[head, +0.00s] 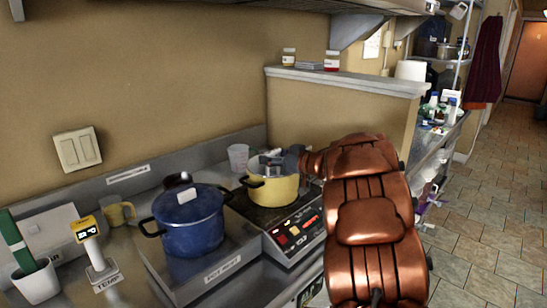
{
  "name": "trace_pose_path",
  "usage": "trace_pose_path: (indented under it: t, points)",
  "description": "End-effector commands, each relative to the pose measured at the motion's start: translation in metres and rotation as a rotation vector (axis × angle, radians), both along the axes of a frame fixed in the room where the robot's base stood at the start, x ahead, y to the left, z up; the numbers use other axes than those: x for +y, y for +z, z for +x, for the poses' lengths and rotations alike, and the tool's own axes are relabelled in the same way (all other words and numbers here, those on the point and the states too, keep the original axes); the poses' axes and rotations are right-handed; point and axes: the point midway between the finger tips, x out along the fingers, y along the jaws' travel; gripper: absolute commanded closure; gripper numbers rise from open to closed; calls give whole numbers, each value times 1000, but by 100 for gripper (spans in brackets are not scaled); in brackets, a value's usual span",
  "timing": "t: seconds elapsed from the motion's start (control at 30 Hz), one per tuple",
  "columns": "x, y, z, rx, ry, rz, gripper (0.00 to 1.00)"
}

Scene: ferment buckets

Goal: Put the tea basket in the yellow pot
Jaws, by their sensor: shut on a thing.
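The yellow pot (272,189) stands upright on a hot plate at the middle of the counter, with a dark handle on its left side. My gripper (288,160) is at the pot's mouth, at its right rear side, shut on a small grey thing that looks like the tea basket (270,161). The basket is at or just over the pot's opening. It is small and partly covered by the gripper, so I cannot tell how deep it sits. My copper-coloured arm hides the area right of the pot.
A blue lidded pot (190,222) stands on a tray left of the hot plate (292,232). A clear measuring cup (238,157) is behind the yellow pot. A yellow mug (117,213) and a thermometer stand (94,250) are at the left. A half wall (340,118) rises behind.

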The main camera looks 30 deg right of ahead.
Motion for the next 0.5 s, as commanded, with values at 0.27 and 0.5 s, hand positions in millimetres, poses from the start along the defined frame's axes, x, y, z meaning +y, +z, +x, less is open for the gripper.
trace_pose_path:
  t: [0.27,0.5]
  points:
    - [0,-3,0,0,0,0,30]
    - [0,-2,0,0,0,0,8]
